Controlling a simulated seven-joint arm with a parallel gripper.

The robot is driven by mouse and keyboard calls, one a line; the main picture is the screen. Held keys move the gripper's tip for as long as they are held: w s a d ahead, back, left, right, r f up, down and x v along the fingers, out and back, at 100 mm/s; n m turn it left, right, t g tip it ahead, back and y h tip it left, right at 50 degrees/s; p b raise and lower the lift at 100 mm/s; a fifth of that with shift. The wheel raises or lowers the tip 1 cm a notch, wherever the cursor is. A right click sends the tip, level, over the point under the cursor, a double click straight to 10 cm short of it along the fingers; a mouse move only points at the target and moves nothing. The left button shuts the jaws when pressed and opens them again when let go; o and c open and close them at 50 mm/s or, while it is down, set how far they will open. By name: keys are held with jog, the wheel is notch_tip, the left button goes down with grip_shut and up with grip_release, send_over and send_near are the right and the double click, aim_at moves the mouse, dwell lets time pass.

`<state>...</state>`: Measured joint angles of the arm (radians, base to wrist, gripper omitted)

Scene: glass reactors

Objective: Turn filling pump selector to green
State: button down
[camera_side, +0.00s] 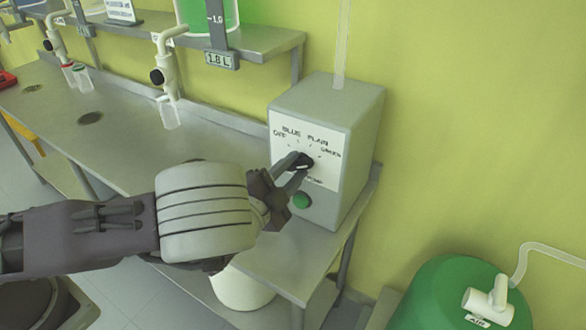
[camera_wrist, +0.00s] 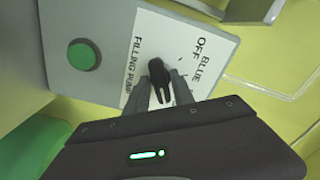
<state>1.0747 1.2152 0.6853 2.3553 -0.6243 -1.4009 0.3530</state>
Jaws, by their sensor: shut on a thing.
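The filling pump (camera_side: 345,120) is a grey box with a white front label reading OFF, BLUE, PLAIN and GREEN in an arc. Its selector is a black knob (camera_side: 304,161) below that arc. The knob also shows in the wrist view (camera_wrist: 156,69), where its upper part stands clear between my fingers. My gripper (camera_side: 293,169) is shut on the knob, with one finger on each side of it in the wrist view (camera_wrist: 166,92). The fingers and my wrist hide part of the knob and the GREEN end of the label in the wrist view. I cannot tell which mark the knob points to.
A green button (camera_side: 301,201) sits on the pump front below the knob. The pump stands at the end of a metal bench (camera_side: 130,125) against a yellow wall. A green tank (camera_side: 440,297) stands at lower right, and a white bucket (camera_side: 241,289) is under the bench.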

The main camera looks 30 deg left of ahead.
aim_at(295, 164)
dwell(0.5)
jog(key=c, duration=1.3)
grip_release()
jog(key=shift+s, duration=0.1)
jog(key=shift+s, duration=0.4)
jog(key=shift+s+r, duration=0.25)
jog(key=shift+s, duration=0.3)
jog(key=shift+s+r, duration=0.25)
jog(key=shift+s, duration=0.3)
notch_tip(295, 164, up, 6)
